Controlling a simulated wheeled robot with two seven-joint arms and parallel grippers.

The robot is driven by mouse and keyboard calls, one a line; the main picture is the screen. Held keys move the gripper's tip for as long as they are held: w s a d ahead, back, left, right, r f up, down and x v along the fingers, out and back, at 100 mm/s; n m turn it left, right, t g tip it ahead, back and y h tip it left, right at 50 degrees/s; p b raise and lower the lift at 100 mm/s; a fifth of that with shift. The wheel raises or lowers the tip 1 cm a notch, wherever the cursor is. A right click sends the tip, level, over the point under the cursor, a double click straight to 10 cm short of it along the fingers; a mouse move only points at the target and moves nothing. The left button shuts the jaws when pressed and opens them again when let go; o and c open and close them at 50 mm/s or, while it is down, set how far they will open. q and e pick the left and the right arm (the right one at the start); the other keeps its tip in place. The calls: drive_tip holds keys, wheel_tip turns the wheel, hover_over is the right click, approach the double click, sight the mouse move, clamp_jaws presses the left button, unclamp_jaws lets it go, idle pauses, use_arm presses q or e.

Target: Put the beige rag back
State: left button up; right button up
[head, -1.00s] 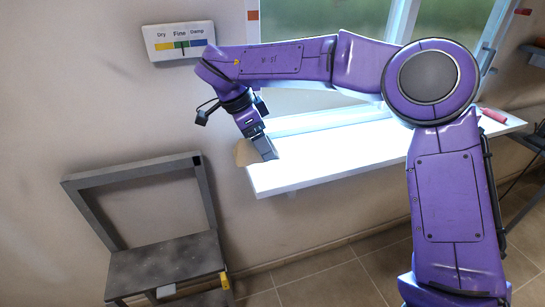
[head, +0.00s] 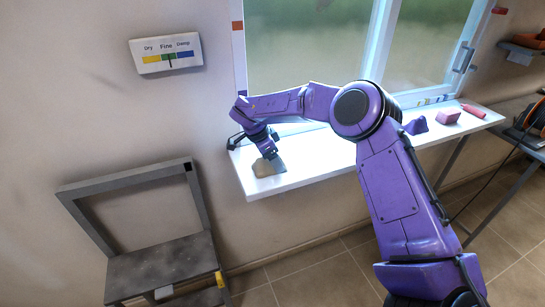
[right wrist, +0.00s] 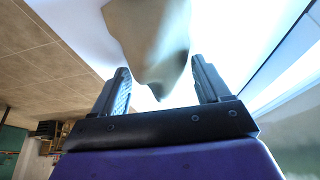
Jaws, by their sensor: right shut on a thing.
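The beige rag (head: 268,168) is at the left end of the white window sill (head: 320,165), near its front edge. My right gripper (head: 272,154) reaches down onto it from above. In the right wrist view the rag (right wrist: 152,45) shows as a draped beige shape between the two dark fingers (right wrist: 162,88), which stand apart around it with the rag held. I cannot tell whether the rag's underside rests fully on the sill. My left gripper is not in view.
A dark grey frame with a shelf (head: 165,265) stands lower left. A purple piece (head: 416,126), a pink block (head: 448,117) and a red object (head: 475,111) lie on the sill's right part. The sill's middle looks clear.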

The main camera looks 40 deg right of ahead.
drive_tip(key=o, duration=0.9)
drive_tip(key=shift+f, duration=0.1)
drive_tip(key=b+v, duration=0.2)
drive_tip(key=v, duration=1)
drive_tip(key=shift+a, duration=0.15)
